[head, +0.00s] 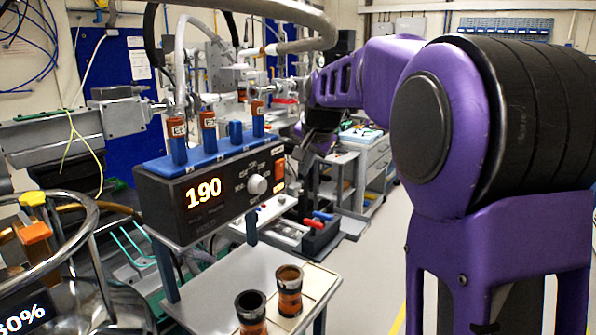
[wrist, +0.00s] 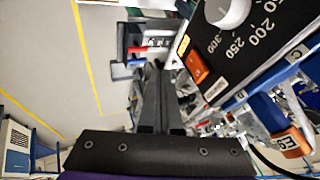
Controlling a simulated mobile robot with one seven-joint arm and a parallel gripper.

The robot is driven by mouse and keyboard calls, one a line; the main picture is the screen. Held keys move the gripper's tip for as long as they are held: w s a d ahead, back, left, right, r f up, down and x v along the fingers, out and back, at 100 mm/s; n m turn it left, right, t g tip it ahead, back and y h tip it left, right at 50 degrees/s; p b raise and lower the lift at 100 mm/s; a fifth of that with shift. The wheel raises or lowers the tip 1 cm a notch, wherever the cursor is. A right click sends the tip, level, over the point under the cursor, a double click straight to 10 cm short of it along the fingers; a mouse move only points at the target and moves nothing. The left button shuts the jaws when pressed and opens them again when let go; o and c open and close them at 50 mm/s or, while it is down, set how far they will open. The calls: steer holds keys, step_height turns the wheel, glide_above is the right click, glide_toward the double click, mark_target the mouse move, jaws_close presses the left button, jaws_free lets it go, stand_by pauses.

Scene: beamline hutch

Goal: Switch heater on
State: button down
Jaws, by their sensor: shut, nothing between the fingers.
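The heater (head: 205,200) is a dark box on a stand, with a lit display reading 190, a white knob (head: 257,185) and an orange rocker switch (head: 279,168) at the right end of its front. A small lit label sits below the switch. In the wrist view the switch (wrist: 197,68) and the knob (wrist: 228,12) show at upper right. My gripper (head: 304,158) is shut and empty, just right of the heater's switch end. In the wrist view its fingers (wrist: 157,68) lie left of the switch and appear apart from it. Which way the rocker is pressed is unclear.
A blue rack (head: 215,146) with orange-capped holders stands on the heater. Open floor is at right.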

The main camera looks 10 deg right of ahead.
steer(key=s+v, duration=0.1)
steer(key=v, duration=0.5)
steer(key=shift+d+f, duration=0.15)
steer(key=shift+d, duration=0.2)
steer(key=shift+s, duration=0.1)
